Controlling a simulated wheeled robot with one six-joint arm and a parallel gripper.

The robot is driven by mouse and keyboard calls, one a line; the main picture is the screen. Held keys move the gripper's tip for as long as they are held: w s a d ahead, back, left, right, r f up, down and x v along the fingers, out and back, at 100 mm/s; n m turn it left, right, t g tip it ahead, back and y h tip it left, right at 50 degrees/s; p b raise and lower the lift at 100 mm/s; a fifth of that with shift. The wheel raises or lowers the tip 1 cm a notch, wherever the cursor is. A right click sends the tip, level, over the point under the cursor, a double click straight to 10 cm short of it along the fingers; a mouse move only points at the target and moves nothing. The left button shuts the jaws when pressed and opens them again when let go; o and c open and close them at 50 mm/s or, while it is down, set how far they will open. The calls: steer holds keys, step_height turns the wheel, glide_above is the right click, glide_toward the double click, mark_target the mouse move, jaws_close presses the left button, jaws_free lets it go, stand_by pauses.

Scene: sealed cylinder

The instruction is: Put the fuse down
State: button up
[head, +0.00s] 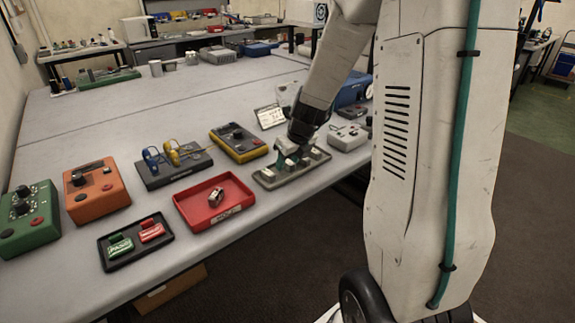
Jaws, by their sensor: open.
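My gripper (290,160) is low over a grey-green fixture plate (268,183) near the table's front edge. It is open. Small light-coloured parts stand on the plate beside the fingers, and the fingers partly hide them. I cannot make out a fuse for certain at the fingertips. A red tray (183,211) to the left of the plate holds a small metallic piece with a dark end (215,198); I cannot tell whether it is a fuse.
A black tray (107,262) holds a green and a red tag. Orange (95,190), green (28,222) and yellow-edged (238,142) boxes stand along the table, with a grey device (347,136) right of my gripper. The table's middle (140,110) is clear.

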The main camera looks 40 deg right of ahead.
jaws_close()
steer(key=shift+r, duration=0.2)
